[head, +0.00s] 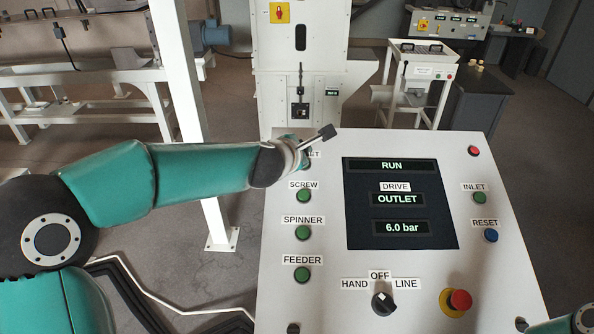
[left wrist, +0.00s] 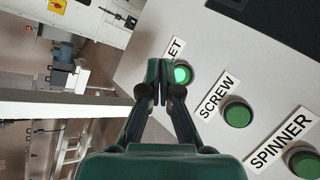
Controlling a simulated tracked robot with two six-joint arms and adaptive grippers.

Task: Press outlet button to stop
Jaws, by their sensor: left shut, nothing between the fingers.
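The control panel (head: 330,290) carries a column of green buttons on its left side. The outlet button is largely hidden behind my left gripper in the head view, with only the end of its label showing. In the left wrist view the outlet button (left wrist: 182,75) is bright green, brighter than the buttons below it. My left gripper (head: 325,133) is shut and empty at the panel's upper left. In the left wrist view its fingertips (left wrist: 159,66) are just left of the button; whether they touch it I cannot tell. The panel display (head: 397,199) reads RUN, DRIVE OUTLET, 6.0 bar. My right gripper is out of view.
Below are the screw button (head: 303,196), spinner button (head: 302,233) and feeder button (head: 302,274). A selector knob (head: 384,303) and red emergency stop (head: 460,300) sit at the bottom. The inlet button (head: 479,198) and blue reset button (head: 491,236) are at right. A white post (head: 183,90) stands behind my left arm.

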